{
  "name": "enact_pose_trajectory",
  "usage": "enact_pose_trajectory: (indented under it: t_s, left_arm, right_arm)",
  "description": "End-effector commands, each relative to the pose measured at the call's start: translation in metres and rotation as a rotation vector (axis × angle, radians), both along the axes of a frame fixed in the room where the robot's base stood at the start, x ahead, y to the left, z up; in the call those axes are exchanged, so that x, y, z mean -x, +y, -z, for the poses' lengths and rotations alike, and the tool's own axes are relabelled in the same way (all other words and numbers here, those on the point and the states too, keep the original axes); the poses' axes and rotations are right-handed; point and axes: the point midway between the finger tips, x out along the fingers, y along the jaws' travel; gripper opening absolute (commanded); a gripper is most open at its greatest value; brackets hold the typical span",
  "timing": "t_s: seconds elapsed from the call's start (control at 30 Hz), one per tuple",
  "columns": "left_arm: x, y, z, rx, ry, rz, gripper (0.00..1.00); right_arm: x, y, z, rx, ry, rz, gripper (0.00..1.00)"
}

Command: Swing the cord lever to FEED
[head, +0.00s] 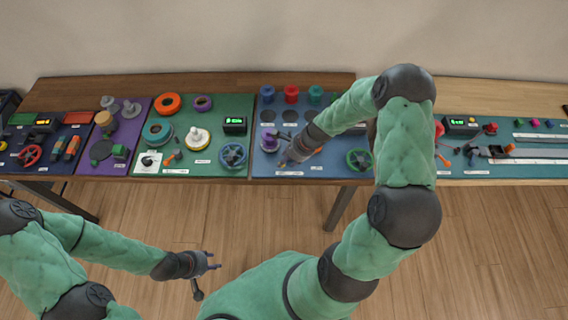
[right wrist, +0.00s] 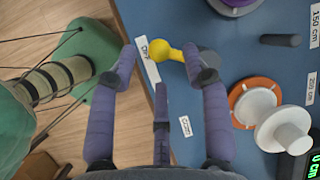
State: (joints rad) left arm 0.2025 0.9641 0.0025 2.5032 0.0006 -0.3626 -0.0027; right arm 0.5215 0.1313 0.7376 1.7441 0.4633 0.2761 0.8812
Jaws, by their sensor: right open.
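A yellow lever (right wrist: 175,54) lies on the blue mat in the right wrist view, its round end beside a small white label (right wrist: 149,60). A second white label (right wrist: 185,126) is nearer the wrist; I cannot read either surely. My right gripper (right wrist: 159,58) is open and empty, its fingertips on either side of the lever's round end, the right one close to or over its arm. I cannot tell whether they touch. In the head view this gripper (head: 284,161) is at the blue mat's front left. My left gripper (head: 213,260) is open and empty, away from the table.
An orange and white spool part (right wrist: 257,103), a white knob (right wrist: 284,130) and a dark peg (right wrist: 281,40) stand right of the lever. The blue mat (head: 335,172) also holds a green handwheel (head: 358,160) and several coloured spools. My right arm hides part of the table.

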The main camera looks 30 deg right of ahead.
Motion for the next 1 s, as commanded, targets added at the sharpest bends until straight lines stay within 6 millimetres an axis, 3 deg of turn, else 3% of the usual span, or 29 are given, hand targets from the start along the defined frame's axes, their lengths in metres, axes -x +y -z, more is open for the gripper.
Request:
enact_pose_trajectory:
  t_s: [0.2, 0.57, 0.6, 0.77, 1.0]
  left_arm:
    - [0.000, 0.000, 0.008, 0.000, 0.000, 0.000, 0.40]
    - [0.000, 0.000, 0.008, 0.000, 0.000, 0.000, 0.40]
    - [0.000, 0.000, 0.008, 0.000, 0.000, 0.000, 0.40]
    - [0.000, 0.000, 0.008, 0.000, 0.000, 0.000, 0.40]
    - [0.000, 0.000, 0.008, 0.000, 0.000, 0.000, 0.40]
  right_arm:
    - [-0.007, 0.007, 0.022, 0.000, 0.000, -0.001, 0.48]
    - [-0.009, 0.008, 0.026, 0.000, 0.000, -0.001, 0.48]
    - [-0.009, 0.009, 0.026, 0.000, 0.000, -0.001, 0.45]
    - [-0.009, 0.009, 0.026, 0.000, 0.000, -0.001, 0.00]
    - [-0.009, 0.008, 0.026, 0.001, -0.001, -0.005, 0.00]
